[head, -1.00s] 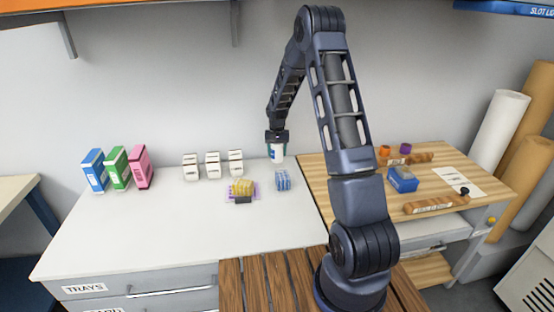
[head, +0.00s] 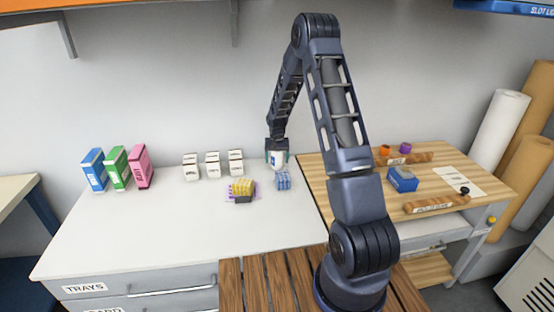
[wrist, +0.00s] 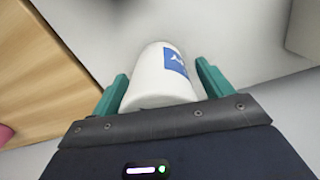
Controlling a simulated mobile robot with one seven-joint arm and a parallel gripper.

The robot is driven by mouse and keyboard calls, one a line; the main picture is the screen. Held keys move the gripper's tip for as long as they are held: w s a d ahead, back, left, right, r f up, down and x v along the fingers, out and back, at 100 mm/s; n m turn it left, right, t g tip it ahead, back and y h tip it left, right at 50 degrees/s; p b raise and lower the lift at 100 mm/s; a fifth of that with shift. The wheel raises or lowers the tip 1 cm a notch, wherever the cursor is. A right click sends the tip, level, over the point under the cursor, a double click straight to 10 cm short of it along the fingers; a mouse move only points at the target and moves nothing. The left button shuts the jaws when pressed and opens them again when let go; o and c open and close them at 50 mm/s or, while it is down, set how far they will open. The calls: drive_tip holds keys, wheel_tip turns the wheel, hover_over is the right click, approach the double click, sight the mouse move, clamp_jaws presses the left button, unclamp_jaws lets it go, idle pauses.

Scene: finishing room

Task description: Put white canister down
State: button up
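The white canister (head: 277,160) with a blue label stands upright at the back of the white counter, close to the wall and just left of the wooden top. It also shows in the wrist view (wrist: 158,80), with its blue label facing right. My gripper (head: 277,157) is around it from above. In the wrist view the two teal fingers of my gripper (wrist: 162,85) stand on either side of the canister, with a small gap visible on each side, so the gripper looks open.
A yellow sponge-like stack (head: 242,188) is to the left. Several white boxes (head: 213,165) and coloured cartons (head: 116,168) stand further left. The white counter (head: 160,225) is clear in front.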

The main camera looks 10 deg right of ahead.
drive_tip(key=shift+r, duration=0.15)
wheel_tip(320, 180, up, 11)
drive_tip(key=shift+r, duration=0.15)
drive_tip(key=shift+s+r, duration=0.1)
drive_tip(key=shift+r, duration=0.5)
drive_tip(key=s+d+r+t, duration=0.1)
drive_tip(key=s+d+r, duration=0.2)
drive_tip(key=s+r, duration=0.7)
drive_tip(key=s+d+r+t, duration=0.1)
drive_tip(key=s+d+r, duration=0.1)
drive_tip(key=s+r, duration=0.85)
drive_tip(key=s+d+r+n+t, duration=0.1)
drive_tip(key=s+r, duration=0.1)
drive_tip(key=s, duration=1)
drive_tip(key=s+d+r+t, duration=0.1)
drive_tip(key=s+d, duration=0.1)
drive_tip(key=s, duration=1)
drive_tip(key=shift+s+r+n+t, duration=0.2)
drive_tip(key=shift+r+n+t, duration=0.1)
drive_tip(key=shift+r+n, duration=0.1)
